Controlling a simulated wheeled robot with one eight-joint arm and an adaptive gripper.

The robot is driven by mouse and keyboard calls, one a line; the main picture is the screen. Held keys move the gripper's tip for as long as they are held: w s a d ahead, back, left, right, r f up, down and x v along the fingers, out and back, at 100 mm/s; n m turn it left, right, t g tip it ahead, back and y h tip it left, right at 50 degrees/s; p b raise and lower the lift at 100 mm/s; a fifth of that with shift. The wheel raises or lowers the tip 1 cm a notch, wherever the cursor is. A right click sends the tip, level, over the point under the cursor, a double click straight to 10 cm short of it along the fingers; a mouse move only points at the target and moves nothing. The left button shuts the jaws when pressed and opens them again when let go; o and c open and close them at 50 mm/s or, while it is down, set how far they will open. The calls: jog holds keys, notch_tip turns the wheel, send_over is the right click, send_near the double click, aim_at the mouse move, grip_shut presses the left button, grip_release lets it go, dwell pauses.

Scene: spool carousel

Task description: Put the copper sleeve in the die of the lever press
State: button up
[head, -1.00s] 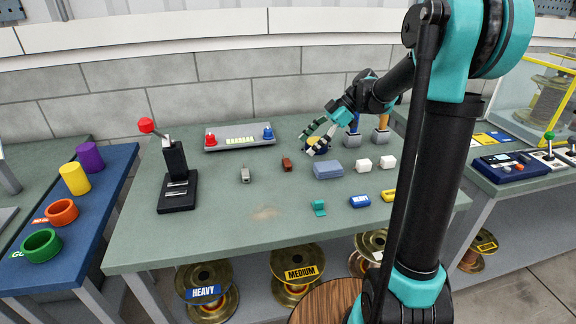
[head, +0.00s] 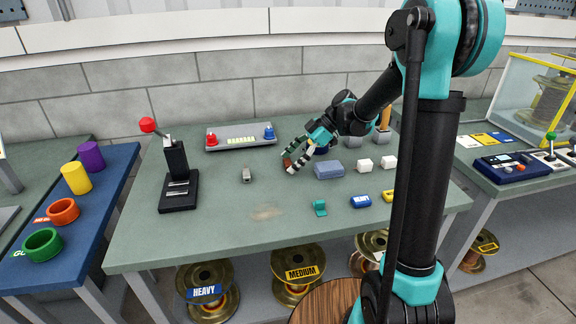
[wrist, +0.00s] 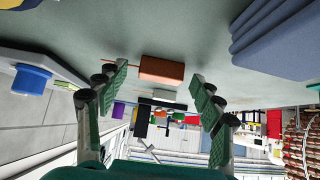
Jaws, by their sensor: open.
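The copper-brown block (head: 287,162), which looks like the copper sleeve, lies on the green workbench. In the wrist view this copper sleeve (wrist: 162,70) lies ahead between the two spread fingers, with a gap on each side. My gripper (head: 291,166) is open and low over the bench at the sleeve, partly hiding it in the head view. The black lever press (head: 177,178) stands at the left of the bench, with a red-knobbed lever (head: 148,125) raised. Its die is too small to make out clearly.
A small grey block (head: 246,175) lies between press and sleeve. A blue-grey block (head: 328,170) and white cubes (head: 364,164) are right of my gripper. A grey panel with red and blue knobs (head: 240,138) stands behind. The bench's front left is mostly clear.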

jog(key=c, duration=1.1)
jog(key=shift+r, duration=0.1)
notch_tip(320, 180, up, 20)
jog(key=shift+f, duration=0.1)
